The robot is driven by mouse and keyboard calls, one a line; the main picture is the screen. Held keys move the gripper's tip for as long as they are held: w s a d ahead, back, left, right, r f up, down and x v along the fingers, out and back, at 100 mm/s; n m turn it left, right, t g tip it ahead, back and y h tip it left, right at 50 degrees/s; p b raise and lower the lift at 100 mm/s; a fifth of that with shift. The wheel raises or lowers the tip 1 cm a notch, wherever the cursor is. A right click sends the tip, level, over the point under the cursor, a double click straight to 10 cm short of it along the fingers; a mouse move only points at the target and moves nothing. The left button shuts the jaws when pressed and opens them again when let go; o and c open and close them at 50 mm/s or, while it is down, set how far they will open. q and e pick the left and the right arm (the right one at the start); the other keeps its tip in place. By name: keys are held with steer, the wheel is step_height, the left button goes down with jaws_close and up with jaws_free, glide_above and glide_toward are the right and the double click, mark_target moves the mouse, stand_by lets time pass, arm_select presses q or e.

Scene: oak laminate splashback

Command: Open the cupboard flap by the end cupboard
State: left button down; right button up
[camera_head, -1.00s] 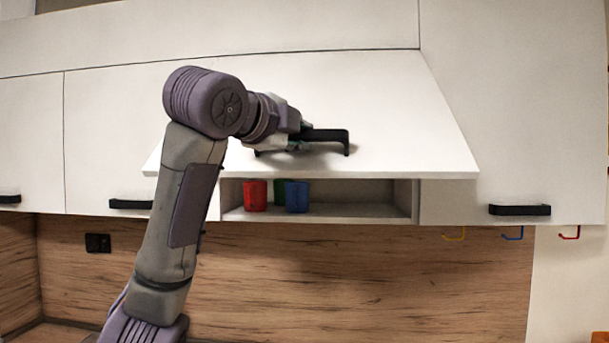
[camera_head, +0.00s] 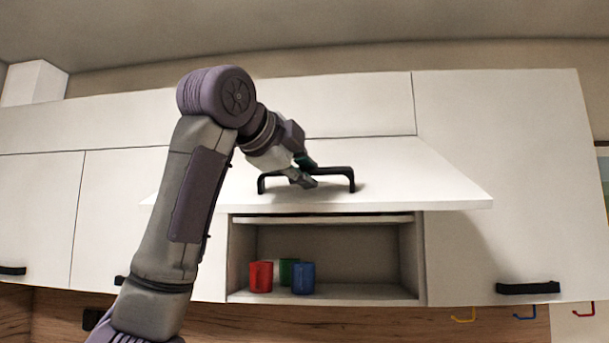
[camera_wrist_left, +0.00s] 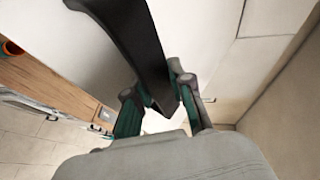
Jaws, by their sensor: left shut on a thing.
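The white cupboard flap (camera_head: 400,185) is hinged at its top and tilted outward, partly open, beside the tall end cupboard (camera_head: 505,180). My left gripper (camera_head: 305,175) is shut on the flap's black bar handle (camera_head: 340,172). In the left wrist view the dark handle (camera_wrist_left: 138,40) runs between the fingers of the left gripper (camera_wrist_left: 160,105). Below the flap the open compartment (camera_head: 365,255) shows a red cup (camera_head: 261,277), a green cup (camera_head: 284,270) and a blue cup (camera_head: 303,279). My right gripper is not in view.
Closed white cupboard doors (camera_head: 35,215) stand to the left. The end cupboard has a black handle (camera_head: 528,288) low on its door. Yellow, blue and red hooks (camera_head: 524,312) hang below it. The space in front of the compartment's right part looks clear.

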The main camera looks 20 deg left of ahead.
arm_select(q)
steer(key=c, duration=1)
jaws_free()
steer(key=shift+w, duration=0.1)
steer(key=shift+o, duration=0.2)
steer(key=v, duration=1.2)
